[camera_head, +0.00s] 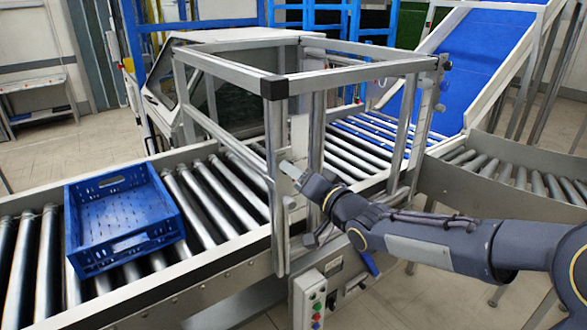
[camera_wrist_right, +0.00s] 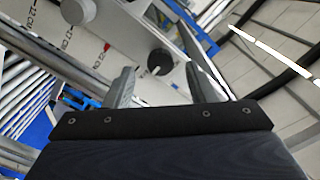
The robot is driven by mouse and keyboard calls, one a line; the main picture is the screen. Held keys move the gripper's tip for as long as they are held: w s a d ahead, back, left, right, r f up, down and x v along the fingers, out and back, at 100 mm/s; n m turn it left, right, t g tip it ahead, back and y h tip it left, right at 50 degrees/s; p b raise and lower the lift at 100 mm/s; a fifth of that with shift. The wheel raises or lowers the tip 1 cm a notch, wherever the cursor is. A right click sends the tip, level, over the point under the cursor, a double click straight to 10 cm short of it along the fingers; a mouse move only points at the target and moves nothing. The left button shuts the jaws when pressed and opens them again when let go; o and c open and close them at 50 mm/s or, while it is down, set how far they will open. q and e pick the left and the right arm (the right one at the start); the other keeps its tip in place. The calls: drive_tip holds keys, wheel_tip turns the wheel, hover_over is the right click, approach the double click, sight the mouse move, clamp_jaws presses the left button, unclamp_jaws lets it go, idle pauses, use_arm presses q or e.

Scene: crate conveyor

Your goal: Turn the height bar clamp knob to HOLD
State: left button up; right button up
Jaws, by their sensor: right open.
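My right gripper (camera_head: 289,169) reaches in from the right to the near post of the metal frame (camera_head: 345,48). In the right wrist view, its fingers (camera_wrist_right: 158,69) are open, one on each side of a dark grey round knob (camera_wrist_right: 160,60). I cannot tell whether they touch it. The knob is on a pale plate beside a strip with centimetre markings (camera_wrist_right: 112,38). A lighter round knob (camera_wrist_right: 78,11) sits to its upper left. I cannot read a HOLD mark or which way the knob points. In the head view my gripper and the post hide the knob. My left gripper is not visible.
A blue crate (camera_head: 125,248) sits on the roller conveyor (camera_head: 205,205) left of the frame. A control box with coloured buttons (camera_head: 317,303) is below the gripper. A blue inclined belt (camera_head: 480,55) rises at the back right.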

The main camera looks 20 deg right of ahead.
drive_tip(key=shift+x, duration=1.5)
drive_tip(key=c, duration=1)
drive_tip(key=n+b, duration=1)
drive_tip(key=n, duration=0.7)
drive_tip(key=shift+n, duration=0.4)
drive_tip(key=shift+b, duration=0.3)
drive_tip(key=o, duration=1)
